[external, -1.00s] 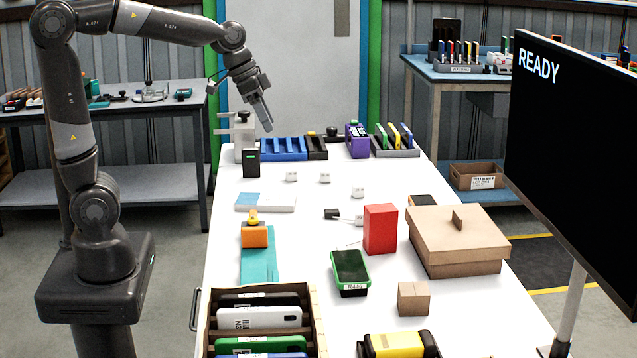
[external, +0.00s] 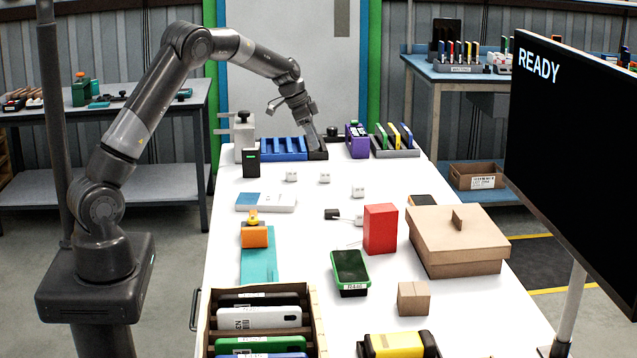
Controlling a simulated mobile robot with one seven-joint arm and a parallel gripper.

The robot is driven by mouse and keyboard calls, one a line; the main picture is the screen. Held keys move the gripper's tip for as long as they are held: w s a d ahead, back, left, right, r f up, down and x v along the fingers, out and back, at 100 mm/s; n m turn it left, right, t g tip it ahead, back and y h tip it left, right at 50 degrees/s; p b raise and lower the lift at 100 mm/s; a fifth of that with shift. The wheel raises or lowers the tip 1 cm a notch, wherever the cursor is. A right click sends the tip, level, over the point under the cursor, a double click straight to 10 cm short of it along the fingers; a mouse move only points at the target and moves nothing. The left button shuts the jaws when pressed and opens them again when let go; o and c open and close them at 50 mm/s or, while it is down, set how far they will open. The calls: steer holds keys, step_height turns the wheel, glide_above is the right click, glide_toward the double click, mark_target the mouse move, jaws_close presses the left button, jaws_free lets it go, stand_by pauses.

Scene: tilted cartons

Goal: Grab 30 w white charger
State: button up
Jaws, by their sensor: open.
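Several small white charger blocks lie on the white table: one at left (external: 291,176), one in the middle (external: 324,177) and one further right (external: 357,191). Another white piece, beside the red box, is partly hidden. The wattage markings are too small to read. My gripper (external: 315,146) points down at the far end of the table, at the black holder beside the blue tray. It is open, behind the charger blocks and apart from them. I cannot tell whether its fingertips touch the holder.
The blue slotted tray (external: 283,150), a purple device (external: 357,141) and a rack with coloured cards (external: 396,147) stand at the far edge. A red box (external: 380,228), a lidded carton (external: 457,242) and a green phone (external: 350,270) stand nearer. A screen (external: 575,150) rises at right.

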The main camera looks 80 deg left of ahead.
mark_target(325, 170)
steer(key=x, duration=0.4)
steer(key=a+x, duration=0.1)
steer(key=x, duration=0.1)
steer(key=shift+s+a+f, duration=0.1)
steer(key=shift+f, duration=0.3)
steer(key=x, duration=0.5)
steer(key=shift+s+d+f, duration=0.15)
steer(key=shift+s+d, duration=0.05)
steer(key=shift+d, duration=0.05)
steer(key=c, duration=1.1)
